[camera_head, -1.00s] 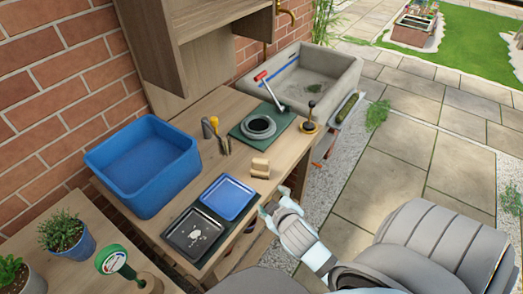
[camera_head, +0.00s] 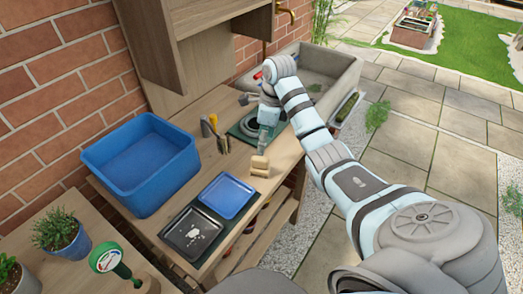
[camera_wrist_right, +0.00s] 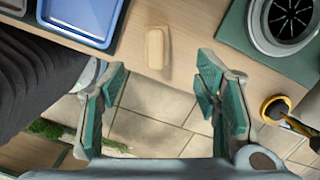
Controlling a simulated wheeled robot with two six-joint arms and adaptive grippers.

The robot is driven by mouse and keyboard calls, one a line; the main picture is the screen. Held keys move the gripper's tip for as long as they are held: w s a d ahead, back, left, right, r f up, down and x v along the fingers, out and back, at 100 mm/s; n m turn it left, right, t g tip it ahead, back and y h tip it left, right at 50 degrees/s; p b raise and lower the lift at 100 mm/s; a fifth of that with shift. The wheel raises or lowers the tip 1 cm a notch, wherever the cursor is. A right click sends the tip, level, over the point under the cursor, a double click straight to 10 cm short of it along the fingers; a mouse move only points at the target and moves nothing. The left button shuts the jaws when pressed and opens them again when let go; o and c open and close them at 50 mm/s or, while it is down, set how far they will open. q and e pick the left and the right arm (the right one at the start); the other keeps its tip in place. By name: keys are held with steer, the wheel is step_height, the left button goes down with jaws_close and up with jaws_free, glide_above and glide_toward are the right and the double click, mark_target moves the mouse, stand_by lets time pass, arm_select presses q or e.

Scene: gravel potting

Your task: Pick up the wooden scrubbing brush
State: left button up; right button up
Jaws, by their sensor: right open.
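The wooden scrubbing brush (camera_head: 260,166) is a small pale tan block lying on the wooden bench, behind and to the right of the blue tray. It also shows whole in the right wrist view (camera_wrist_right: 156,48), at the upper middle. My right gripper (camera_head: 262,143) is above the bench, just behind the brush in the head view. In the right wrist view its teal-padded fingers (camera_wrist_right: 160,76) are spread wide and empty, with the brush beyond them and between their lines. My left gripper is not in view.
A blue tray (camera_head: 228,196) and a black tray (camera_head: 191,236) lie near the brush.

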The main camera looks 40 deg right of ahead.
mark_target(258, 165)
steer(key=f+b, duration=0.4)
steer(key=f, duration=0.1)
steer(key=w+f+b, duration=0.1)
steer(key=f+b, duration=0.1)
steer(key=shift+a+f, duration=0.35)
steer(key=f, duration=0.2)
steer(key=f+b, duration=0.1)
steer(key=shift+a+f, duration=0.35)
steer(key=shift+a, duration=0.05)
steer(key=shift+f, duration=0.2)
jaws_close()
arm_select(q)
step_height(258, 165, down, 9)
arm_select(e)
steer(key=shift+r, duration=0.1)
